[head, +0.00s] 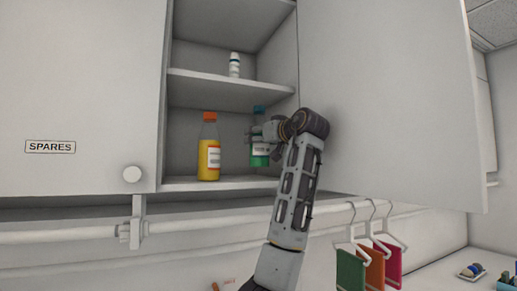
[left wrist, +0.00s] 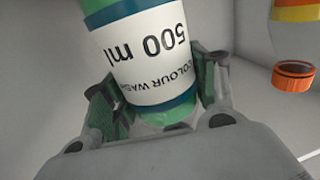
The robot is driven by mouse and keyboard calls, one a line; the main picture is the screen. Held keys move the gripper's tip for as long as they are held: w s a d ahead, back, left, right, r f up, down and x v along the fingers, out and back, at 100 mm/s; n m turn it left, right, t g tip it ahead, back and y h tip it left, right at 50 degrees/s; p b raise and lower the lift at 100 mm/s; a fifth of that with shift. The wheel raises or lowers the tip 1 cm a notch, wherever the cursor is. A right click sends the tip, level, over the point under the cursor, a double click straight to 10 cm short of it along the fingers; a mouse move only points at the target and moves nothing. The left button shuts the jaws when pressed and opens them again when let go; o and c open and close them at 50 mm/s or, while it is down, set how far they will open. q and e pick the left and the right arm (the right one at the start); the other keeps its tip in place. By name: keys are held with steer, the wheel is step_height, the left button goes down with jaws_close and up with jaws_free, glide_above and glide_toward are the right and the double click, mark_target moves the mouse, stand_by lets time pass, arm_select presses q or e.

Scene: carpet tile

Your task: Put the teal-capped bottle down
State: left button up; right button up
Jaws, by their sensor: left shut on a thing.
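The teal-capped bottle (head: 260,160) has green contents and a white label, and is inside the open cabinet. My left gripper (head: 265,132) is shut on its upper part. The bottle looks upright, with its base seeming slightly above the lower shelf (head: 232,184); contact is hard to judge. In the left wrist view, the bottle (left wrist: 142,50) appears inverted, its label reading "500 ml", between the two fingers of my left gripper (left wrist: 155,100). My right gripper is not in view.
An orange-capped yellow bottle (head: 209,160) stands to the left on the lower shelf; its cap (left wrist: 294,76) shows in the wrist view. A small white container (head: 234,65) is on the upper shelf. The open door (head: 400,100) is at right. Hangers with coloured cloths (head: 374,268) hang below.

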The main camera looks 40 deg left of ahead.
mark_target(259, 147)
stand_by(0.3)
arm_select(q)
steer(key=shift+f, duration=1.1)
steer(key=shift+a+f+p, duration=0.15)
steer(key=shift+f+p, duration=0.35)
steer(key=shift+f, duration=0.1)
steer(key=shift+f, duration=0.15)
steer(key=o, duration=1.4)
